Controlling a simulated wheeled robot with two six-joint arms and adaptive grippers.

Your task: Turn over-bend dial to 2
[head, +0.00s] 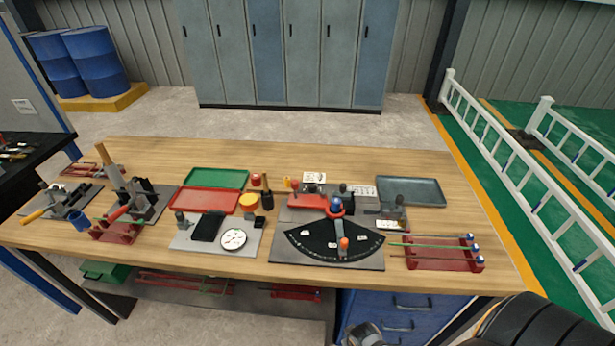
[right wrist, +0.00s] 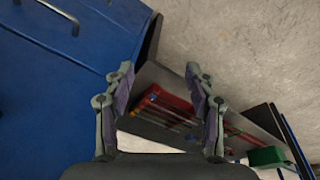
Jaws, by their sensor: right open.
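A white round dial (head: 233,239) with dark marks lies face up on a grey plate (head: 187,240) at the bench's front, left of centre. Its marks are too small to read, so I cannot tell its setting or confirm it is the over-bend dial. Right of it stands the bender with a black fan-shaped scale (head: 312,245), a red arm and an orange-tipped handle (head: 343,243). My right gripper (head: 365,335) is low at the bottom edge, in front of the bench, far from the dial. In the right wrist view it (right wrist: 160,72) is open and empty. My left gripper is not seen.
The wooden bench (head: 320,165) holds a red tray (head: 204,201), a green tray (head: 217,178), a grey tray (head: 411,191) and a red rod rack (head: 445,256). Blue drawers (head: 400,311) and a low shelf are below. A white railing (head: 530,170) stands at right.

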